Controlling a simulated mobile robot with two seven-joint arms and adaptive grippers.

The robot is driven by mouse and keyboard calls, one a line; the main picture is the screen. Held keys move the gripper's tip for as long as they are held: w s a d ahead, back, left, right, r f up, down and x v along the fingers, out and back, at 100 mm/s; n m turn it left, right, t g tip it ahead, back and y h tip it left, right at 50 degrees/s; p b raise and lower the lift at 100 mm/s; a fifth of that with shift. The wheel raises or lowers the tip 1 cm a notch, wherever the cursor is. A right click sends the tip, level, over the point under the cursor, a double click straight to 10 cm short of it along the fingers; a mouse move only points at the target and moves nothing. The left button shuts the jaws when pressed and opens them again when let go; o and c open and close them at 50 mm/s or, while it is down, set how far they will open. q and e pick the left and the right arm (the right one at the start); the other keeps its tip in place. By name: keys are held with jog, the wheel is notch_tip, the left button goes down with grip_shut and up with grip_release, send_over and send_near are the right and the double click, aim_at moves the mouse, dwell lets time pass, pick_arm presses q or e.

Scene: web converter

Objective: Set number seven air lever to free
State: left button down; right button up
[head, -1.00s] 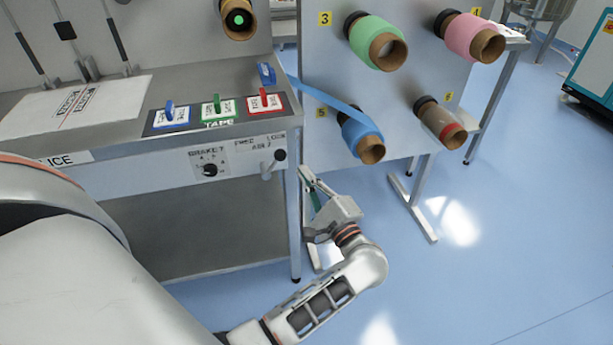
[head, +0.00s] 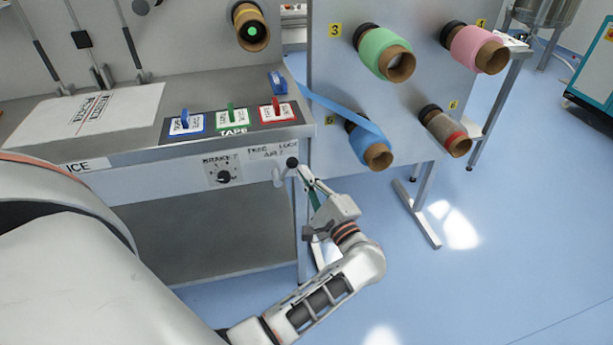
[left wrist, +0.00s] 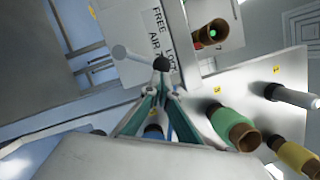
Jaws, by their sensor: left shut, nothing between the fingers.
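The air lever (head: 291,163) is a short grey handle with a black knob on the panel below the table edge, under a label (head: 272,149) reading FREE, LOCK and AIR 7. The handle leans up and right, towards the LOCK side. In the left wrist view its black knob (left wrist: 161,64) is just ahead of the fingertips, and the grey pivot is to its left. My left gripper (head: 302,171) is shut and empty, its fingertips close to the knob on the right. I cannot tell whether they touch. My right gripper is out of view.
A brake dial (head: 223,177) sits left of the lever. Tape switches (head: 231,117) stand on the table above. Tape rolls, including a blue one (head: 369,145), stick out from the board at right. Floor right of my left arm is clear.

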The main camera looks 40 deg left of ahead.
pick_arm(q)
jog(key=shift+s+a+n+b, duration=0.1)
jog(key=shift+s+n+b, duration=0.05)
jog(key=shift+n+b, duration=0.3)
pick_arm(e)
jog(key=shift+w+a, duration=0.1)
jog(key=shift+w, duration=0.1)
pick_arm(q)
jog(key=shift+s+a+r+n, duration=0.1)
jog(key=shift+r+n, duration=0.1)
jog(key=shift+n, duration=0.15)
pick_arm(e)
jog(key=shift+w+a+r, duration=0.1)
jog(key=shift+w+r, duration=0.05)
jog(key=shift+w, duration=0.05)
